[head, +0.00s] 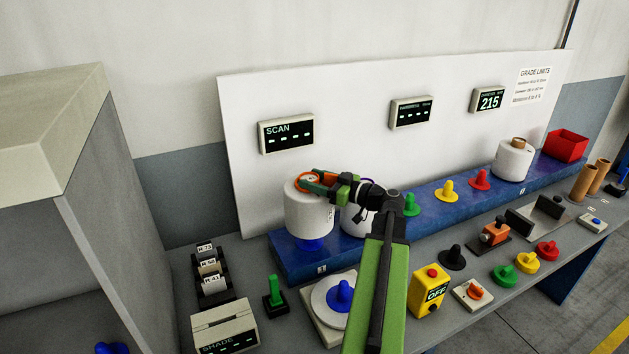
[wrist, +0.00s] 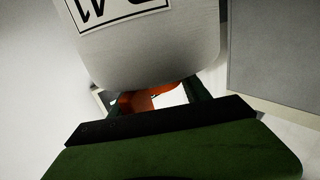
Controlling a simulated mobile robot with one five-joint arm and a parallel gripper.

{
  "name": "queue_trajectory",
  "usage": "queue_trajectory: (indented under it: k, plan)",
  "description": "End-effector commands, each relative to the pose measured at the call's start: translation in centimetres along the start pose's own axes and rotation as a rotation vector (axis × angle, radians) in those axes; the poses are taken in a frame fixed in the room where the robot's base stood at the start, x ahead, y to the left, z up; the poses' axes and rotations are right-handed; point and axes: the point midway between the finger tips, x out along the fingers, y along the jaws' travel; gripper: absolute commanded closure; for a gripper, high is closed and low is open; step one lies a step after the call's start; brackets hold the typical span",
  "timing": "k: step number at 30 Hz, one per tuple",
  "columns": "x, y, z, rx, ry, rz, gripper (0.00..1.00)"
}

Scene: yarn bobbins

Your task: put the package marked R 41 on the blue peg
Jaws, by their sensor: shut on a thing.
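A white yarn package (head: 309,212) hangs or sits upright at the left end of the blue shelf. Its boxed black label shows upside down and cut off in the wrist view (wrist: 122,8); I read only what looks like 41. My gripper (head: 308,182) is shut at the top of this package, on its orange tube (wrist: 150,98). A blue peg (head: 311,245) shows directly under the package; I cannot tell whether the package rests on it. Another blue peg (head: 341,294) stands on a white disc in front of the shelf.
A second white package (head: 355,221) stands close on the right, partly behind my arm. Green (head: 411,205), yellow (head: 449,190) and red (head: 480,180) pegs follow along the shelf (head: 430,220). A white backboard (head: 350,95) rises behind. A yellow OFF box (head: 430,290) stands in front.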

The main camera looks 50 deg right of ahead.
Motion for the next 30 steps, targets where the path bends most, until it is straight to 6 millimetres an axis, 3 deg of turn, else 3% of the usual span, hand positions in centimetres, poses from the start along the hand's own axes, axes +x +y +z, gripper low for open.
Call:
queue_trajectory:
  k: [30]
  plan:
    - [-0.1,0.1,6.7,0.001,0.004,0.002,1.0]
